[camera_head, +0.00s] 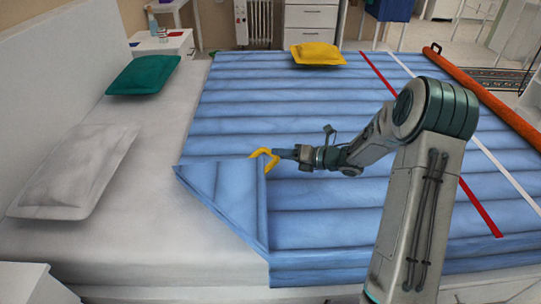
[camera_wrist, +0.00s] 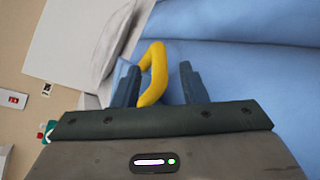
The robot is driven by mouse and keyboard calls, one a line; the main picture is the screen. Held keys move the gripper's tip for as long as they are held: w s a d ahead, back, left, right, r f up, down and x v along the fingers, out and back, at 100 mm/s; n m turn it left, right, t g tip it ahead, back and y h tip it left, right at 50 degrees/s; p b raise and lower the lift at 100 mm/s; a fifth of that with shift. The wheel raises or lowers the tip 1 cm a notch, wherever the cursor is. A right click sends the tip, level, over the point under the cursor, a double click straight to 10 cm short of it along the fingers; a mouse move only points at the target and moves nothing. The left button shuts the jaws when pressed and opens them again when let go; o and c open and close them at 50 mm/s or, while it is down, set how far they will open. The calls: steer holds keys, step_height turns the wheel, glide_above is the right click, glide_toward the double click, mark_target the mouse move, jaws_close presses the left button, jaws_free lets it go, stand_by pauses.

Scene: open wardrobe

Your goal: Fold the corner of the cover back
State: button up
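The blue quilted cover (camera_head: 340,190) lies over the right part of the bed. Its near-left corner is folded back as a flat triangular flap (camera_head: 225,195). A yellow loop (camera_head: 262,156) sits at the flap's upper right tip, and it also shows in the wrist view (camera_wrist: 153,75). My gripper (camera_head: 277,154) is at this loop, low over the cover. In the wrist view my two dark fingers (camera_wrist: 158,80) stand apart with the loop between them. A gap shows between the loop and the right finger, so the gripper looks open. Whether the left finger touches the loop is unclear.
A grey pillow (camera_head: 75,170) and a green pillow (camera_head: 143,75) lie on the bare white mattress (camera_head: 140,235) at the left. A yellow cushion (camera_head: 317,54) lies at the cover's far edge. An orange roll (camera_head: 490,95) runs along the right edge. A nightstand (camera_head: 163,43) stands at the back left.

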steer(key=x, duration=0.5)
steer(key=shift+d+b, duration=0.1)
steer(key=shift+b, duration=0.2)
jaws_close()
steer(key=shift+r, duration=0.1)
